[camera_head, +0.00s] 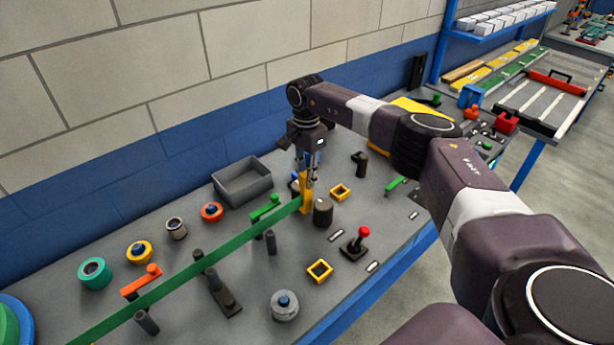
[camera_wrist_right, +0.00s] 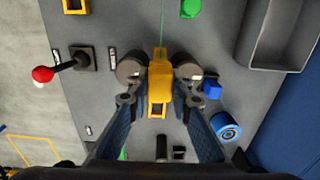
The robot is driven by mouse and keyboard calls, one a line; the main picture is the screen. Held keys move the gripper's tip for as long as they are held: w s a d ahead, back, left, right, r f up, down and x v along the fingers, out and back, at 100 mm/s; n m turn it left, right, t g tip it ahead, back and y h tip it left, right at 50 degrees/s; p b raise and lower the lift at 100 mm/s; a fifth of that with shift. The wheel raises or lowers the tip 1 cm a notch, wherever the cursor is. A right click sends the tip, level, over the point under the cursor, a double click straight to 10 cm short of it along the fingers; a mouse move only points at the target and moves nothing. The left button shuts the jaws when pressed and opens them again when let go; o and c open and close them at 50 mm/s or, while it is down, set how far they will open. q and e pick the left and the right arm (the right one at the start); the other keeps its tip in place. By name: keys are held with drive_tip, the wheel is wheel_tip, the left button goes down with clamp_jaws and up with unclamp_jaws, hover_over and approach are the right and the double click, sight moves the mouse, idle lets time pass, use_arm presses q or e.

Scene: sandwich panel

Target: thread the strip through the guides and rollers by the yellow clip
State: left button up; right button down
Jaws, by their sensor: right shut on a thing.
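My right gripper (camera_head: 309,182) is shut on the yellow clip (camera_head: 306,203), and its two fingers (camera_wrist_right: 160,98) also show in the right wrist view around the clip (camera_wrist_right: 159,72). The green strip (camera_head: 230,241) runs from the clip down to the lower left, past several dark guide posts (camera_head: 271,243). In the wrist view the strip (camera_wrist_right: 162,28) is a thin green line seen edge-on. The clip sits between two grey rollers, one on the left (camera_wrist_right: 130,67) and one on the right (camera_wrist_right: 188,66). In the head view the near roller (camera_head: 323,212) stands beside the clip. My left gripper is out of view.
A grey bin (camera_head: 242,182) stands behind the strip. Orange (camera_head: 141,281) and green (camera_head: 265,208) levers lie along it. A red-knobbed joystick (camera_head: 357,243) and yellow square frames (camera_head: 319,270) are on the near side. A green spool (camera_head: 10,325) is at lower left.

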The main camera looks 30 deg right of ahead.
use_arm(q)
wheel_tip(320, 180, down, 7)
drive_tip(key=b, duration=0.7)
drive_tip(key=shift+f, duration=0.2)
use_arm(e)
drive_tip(key=w+d, duration=0.1)
drive_tip(key=d, duration=0.8)
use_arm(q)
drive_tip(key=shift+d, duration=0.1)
use_arm(e)
drive_tip(key=shift+a+r, duration=0.1)
